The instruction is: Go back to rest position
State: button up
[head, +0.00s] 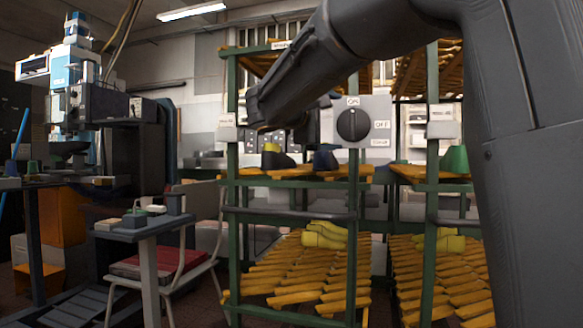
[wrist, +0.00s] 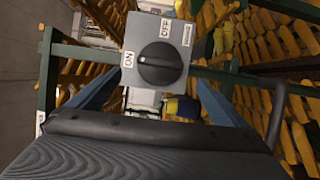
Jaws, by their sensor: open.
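My gripper (wrist: 158,84) is open in the wrist view, with its two bluish fingers spread and nothing between them that I can see held. Ahead of it is a grey switch box (wrist: 178,30) with a black rotary knob (wrist: 160,64) and ON and OFF labels. The knob's bar lines up with the ON label. In the head view the switch box (head: 380,107) and its knob (head: 353,125) stand in front of the rack. My arm reaches in from the upper right there, and its fingers cannot be made out.
A green-framed rack (head: 232,200) with yellow slatted shelves holds several shoe lasts, including a blue one (head: 325,160) and a green one (head: 454,160). A small table (head: 147,230), a chair (head: 160,267) and a blue-and-white machine (head: 75,75) stand to the left.

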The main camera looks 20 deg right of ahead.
jog(key=s+a+f+n+g+y, duration=0.1)
jog(key=s+a+f+y, duration=0.25)
jog(key=a+f, duration=0.45)
jog(key=s+a+f+g+y, duration=0.1)
jog(key=s+a+f+y, duration=0.3)
jog(key=f, duration=0.8)
jog(key=s+a+f+n+g+y, duration=0.15)
jog(key=s+a+f, duration=0.25)
jog(key=a+f, duration=0.5)
jog(key=s+a+f+m+g+y, duration=0.1)
jog(key=s+a+f+g+y, duration=0.1)
jog(key=s+a+f, duration=0.6)
jog(key=s+a+f+m+g+y, duration=0.1)
jog(key=s+a+f+g+y, duration=0.15)
jog(key=s+f, duration=0.6)
jog(key=s+a+f+m+g+y, duration=0.1)
jog(key=s+a+f+g+y, duration=0.2)
jog(key=s, duration=0.9)
jog(key=d+r+m+p, duration=0.3)
jog(key=d+r+p, duration=0.6)
jog(key=p, duration=0.7)
jog(key=d+r+m+t+h+p, duration=0.1)
jog(key=d+r+m+p, duration=0.2)
jog(key=d+r+p, duration=0.7)
notch_tip(320, 180, up, 6)
jog(key=p, duration=0.6)
jog(key=shift+d+r, duration=0.15)
jog(key=shift+d, duration=0.15)
jog(key=shift+h, duration=0.25)
